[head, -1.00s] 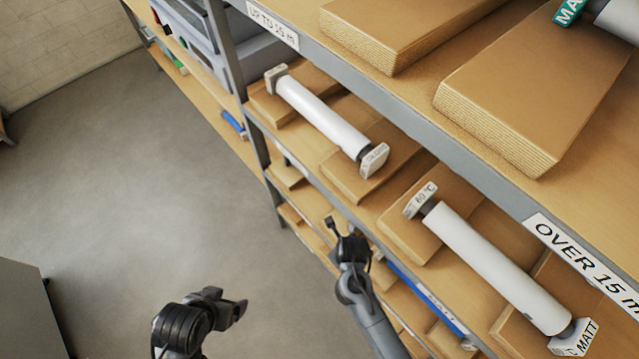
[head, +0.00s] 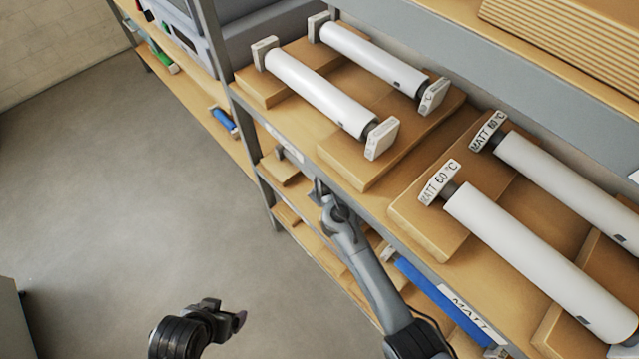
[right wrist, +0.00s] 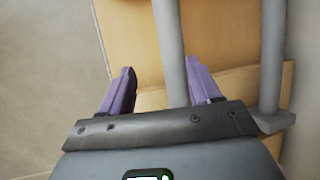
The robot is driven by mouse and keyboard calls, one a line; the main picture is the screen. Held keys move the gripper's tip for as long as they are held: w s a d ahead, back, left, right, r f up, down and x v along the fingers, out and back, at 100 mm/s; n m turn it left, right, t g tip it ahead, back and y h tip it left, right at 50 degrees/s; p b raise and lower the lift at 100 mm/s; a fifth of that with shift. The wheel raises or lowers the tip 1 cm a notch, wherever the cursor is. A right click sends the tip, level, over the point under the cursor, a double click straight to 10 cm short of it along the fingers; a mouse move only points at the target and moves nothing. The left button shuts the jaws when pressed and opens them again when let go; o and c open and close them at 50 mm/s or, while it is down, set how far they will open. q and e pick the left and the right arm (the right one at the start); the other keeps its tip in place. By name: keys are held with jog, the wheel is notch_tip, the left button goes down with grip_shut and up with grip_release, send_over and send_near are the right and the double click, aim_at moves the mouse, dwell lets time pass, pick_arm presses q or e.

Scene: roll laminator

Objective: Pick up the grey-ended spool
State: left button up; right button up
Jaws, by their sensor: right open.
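Several white spools with pale grey end blocks lie on the upper shelf in the head view: a front-left one (head: 318,92), one behind it (head: 372,58), and "MATT 60 °C" ones at right (head: 530,255). My right gripper (head: 318,190) is beside the shelf front, below that board's edge. In the right wrist view its purple fingers (right wrist: 160,88) are open, with a grey cylinder (right wrist: 170,50) showing between them; contact cannot be told. Another grey cylinder (right wrist: 272,55) with a pale end block (right wrist: 270,123) is to the right. My left gripper (head: 238,318) is low over the floor, its jaws unclear.
Wooden blocks (head: 360,165) support the spools. A blue roll (head: 445,302) lies on a lower level behind the "MATT" label. The grey shelf post (head: 235,115) and board edges border the right arm. Open floor (head: 120,200) is at left.

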jog(key=shift+w+a+b, duration=0.15)
jog(key=shift+w+b, duration=0.1)
jog(key=shift+w, duration=0.6)
jog(key=shift+w+a+b, duration=0.15)
jog(key=shift+w+b, duration=0.1)
jog(key=shift+w, duration=0.6)
jog(key=b+x, duration=0.2)
jog(key=x, duration=0.3)
jog(key=shift+f, duration=0.1)
jog(key=shift+c, duration=0.2)
jog(key=c, duration=1.1)
